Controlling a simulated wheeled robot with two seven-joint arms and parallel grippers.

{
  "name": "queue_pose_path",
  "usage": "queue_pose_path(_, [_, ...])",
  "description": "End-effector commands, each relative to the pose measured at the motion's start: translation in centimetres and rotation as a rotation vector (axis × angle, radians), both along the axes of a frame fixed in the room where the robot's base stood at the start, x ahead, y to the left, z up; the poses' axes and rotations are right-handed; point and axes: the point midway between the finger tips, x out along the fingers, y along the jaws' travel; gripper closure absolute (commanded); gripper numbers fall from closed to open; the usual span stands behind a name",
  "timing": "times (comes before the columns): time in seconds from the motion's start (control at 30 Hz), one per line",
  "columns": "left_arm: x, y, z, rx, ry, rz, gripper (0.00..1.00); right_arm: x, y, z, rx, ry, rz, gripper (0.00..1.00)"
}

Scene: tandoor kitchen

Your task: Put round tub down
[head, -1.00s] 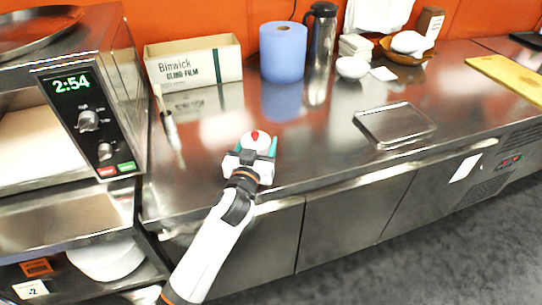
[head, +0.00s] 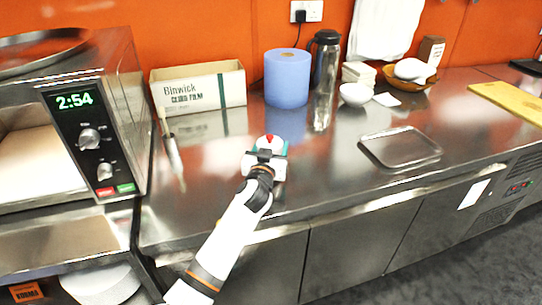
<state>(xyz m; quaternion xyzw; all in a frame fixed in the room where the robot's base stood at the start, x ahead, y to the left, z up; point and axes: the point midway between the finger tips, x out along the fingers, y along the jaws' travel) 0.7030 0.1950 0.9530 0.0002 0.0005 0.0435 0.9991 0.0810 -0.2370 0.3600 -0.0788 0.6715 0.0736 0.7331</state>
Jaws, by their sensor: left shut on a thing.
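My left gripper (head: 266,160) is shut on the round tub (head: 269,141), seen from above and behind. The tub has a white top with a red spot in its middle, and teal shows at the fingers on its sides. Gripper and tub are over the front part of the steel counter (head: 330,180). I cannot tell whether the tub touches the counter, because the gripper hides its base. My right gripper is not in view.
A metal tray (head: 400,148) lies to the right. Behind stand a cling film box (head: 197,90), a blue paper roll (head: 287,78) and a steel flask (head: 326,70). A brush (head: 169,135) lies left, beside the oven (head: 90,120). Counter around the tub is clear.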

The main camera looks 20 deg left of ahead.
Motion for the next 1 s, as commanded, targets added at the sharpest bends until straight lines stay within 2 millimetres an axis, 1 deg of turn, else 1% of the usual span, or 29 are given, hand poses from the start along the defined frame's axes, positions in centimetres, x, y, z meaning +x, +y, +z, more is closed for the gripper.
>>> queue_pose_path(0.03, [0.0,0.0,-1.0,0.0,0.002,0.001,0.68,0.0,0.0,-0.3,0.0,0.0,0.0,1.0])
queue_pose_path(0.13, [0.0,0.0,-1.9,0.0,0.0,0.001,0.68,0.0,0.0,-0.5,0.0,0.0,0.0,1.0])
queue_pose_path(0.4, [0.0,0.0,-2.1,0.0,-0.002,-0.001,0.68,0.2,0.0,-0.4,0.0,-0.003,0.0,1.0])
queue_pose_path(0.5, [0.0,0.0,-2.4,-0.001,-0.002,-0.001,0.68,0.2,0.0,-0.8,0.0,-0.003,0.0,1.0])
queue_pose_path(0.53, [0.0,0.0,-2.3,0.0,0.0,0.0,0.32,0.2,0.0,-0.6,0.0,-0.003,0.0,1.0])
queue_pose_path(0.63, [0.0,0.0,-2.3,0.0,0.001,0.0,0.16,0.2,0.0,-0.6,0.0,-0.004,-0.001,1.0])
queue_pose_path(1.0, [-0.2,0.0,-2.1,0.0,0.001,0.0,0.15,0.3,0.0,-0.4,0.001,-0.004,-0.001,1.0])
